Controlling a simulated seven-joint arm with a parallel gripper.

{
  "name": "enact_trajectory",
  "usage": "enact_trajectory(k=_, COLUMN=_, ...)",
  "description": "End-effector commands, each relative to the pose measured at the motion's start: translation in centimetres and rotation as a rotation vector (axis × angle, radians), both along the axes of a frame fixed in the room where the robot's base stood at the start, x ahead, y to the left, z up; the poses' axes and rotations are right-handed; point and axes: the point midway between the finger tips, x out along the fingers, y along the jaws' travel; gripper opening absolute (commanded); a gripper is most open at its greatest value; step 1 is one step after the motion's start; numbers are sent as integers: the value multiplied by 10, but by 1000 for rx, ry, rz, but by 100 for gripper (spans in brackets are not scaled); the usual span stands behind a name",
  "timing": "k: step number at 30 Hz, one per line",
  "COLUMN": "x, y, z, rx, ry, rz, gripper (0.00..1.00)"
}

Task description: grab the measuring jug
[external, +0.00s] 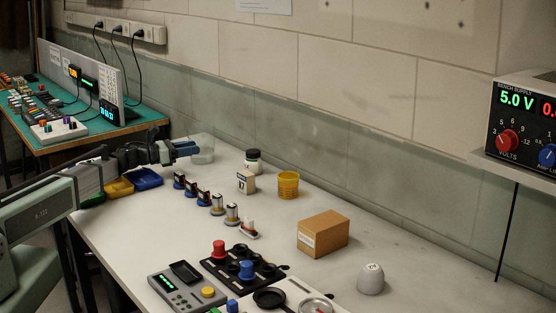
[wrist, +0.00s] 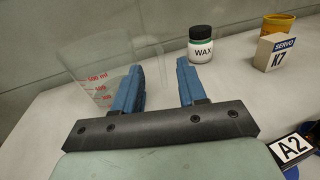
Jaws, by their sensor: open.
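The measuring jug (external: 203,147) is clear, with red volume marks. It stands near the back left of the white bench in the external view. In the wrist view the jug (wrist: 88,72) is at upper left, faint against the wall. My gripper (external: 188,148) is beside the jug at its left in the external view.
A wax jar (wrist: 201,45) stands right of my fingers. Blue and yellow bins (external: 146,179) are below my arm.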

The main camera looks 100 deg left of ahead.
Motion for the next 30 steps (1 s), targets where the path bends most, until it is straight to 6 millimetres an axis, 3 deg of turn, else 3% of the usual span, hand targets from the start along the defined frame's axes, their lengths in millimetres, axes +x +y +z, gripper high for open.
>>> enact_trajectory(k=8, x=0, y=0, z=-13, rx=0, ry=0, rz=0, gripper=41)
enact_trajectory(k=18, x=41, y=24, z=-12, rx=1, ry=0, rz=-2, gripper=41)
enact_trajectory(k=26, x=43, y=25, z=-12, rx=1, ry=0, rz=0, gripper=41)
enact_trajectory(k=30, x=43, y=25, z=-12, rx=1, ry=0, rz=0, gripper=29)
